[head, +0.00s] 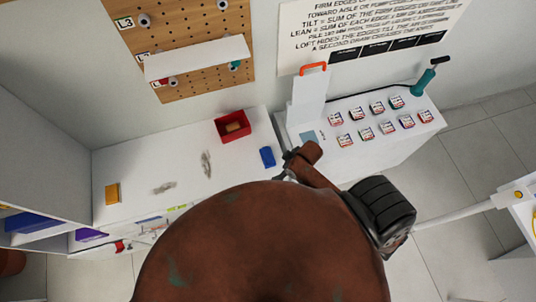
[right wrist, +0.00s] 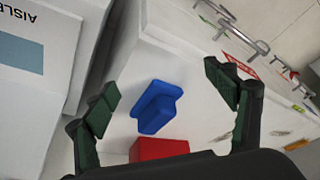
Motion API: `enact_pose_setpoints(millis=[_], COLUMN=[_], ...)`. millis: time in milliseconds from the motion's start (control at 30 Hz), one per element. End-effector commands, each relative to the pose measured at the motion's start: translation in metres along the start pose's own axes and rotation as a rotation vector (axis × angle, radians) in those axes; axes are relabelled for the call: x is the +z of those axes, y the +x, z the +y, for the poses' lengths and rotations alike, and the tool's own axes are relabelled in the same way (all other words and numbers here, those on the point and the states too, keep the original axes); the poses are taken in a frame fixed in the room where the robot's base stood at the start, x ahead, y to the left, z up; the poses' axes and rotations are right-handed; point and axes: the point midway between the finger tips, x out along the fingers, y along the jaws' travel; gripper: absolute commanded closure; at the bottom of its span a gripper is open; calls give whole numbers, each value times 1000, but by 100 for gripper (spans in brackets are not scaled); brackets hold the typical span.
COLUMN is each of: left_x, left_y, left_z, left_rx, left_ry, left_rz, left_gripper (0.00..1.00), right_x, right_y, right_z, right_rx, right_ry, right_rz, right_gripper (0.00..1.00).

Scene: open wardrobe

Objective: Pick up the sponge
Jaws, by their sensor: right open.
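No object is clearly identifiable as the sponge. A yellow-orange block (head: 112,194) lies at the left of the white counter. A blue block-like item with a wider base (head: 267,157) lies near the counter's right end; it also shows in the right wrist view (right wrist: 158,107). A brownish block (head: 233,127) sits in a red bin (head: 221,133). My right gripper (head: 290,165) is just right of the blue item in the head view. In the right wrist view the fingers (right wrist: 165,92) are open and apart, with the blue item between and beyond them. My left gripper is not visible.
A white stand with a panel and several small labelled items (head: 365,128) stands right of the counter. A pegboard with a white shelf (head: 198,60) hangs behind. Two greyish crumpled things (head: 206,164) lie mid-counter. My own arm hides the counter's front right.

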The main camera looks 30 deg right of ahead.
Motion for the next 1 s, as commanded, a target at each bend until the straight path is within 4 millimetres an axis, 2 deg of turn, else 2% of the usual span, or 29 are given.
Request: enact_pose_setpoints(millis=[33,100,267,500,733,1000], left_x=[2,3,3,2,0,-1], left_y=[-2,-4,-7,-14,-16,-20], left_z=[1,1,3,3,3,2], left_rx=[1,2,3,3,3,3], left_ry=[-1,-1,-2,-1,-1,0], left_rz=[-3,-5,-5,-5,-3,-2], left_gripper=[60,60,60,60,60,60], right_x=[-12,-25,-49,-74,-81,-80], right_y=[-4,-4,-7,-26,-39,-14], right_z=[3,3,6,32,48,40], right_rx=[-18,-52,-127,-239,-297,-304], right_ry=[-64,-146,-331,-616,-731,-735], right_rz=[8,17,30,27,25,26], right_gripper=[22,22,22,22,22,22])
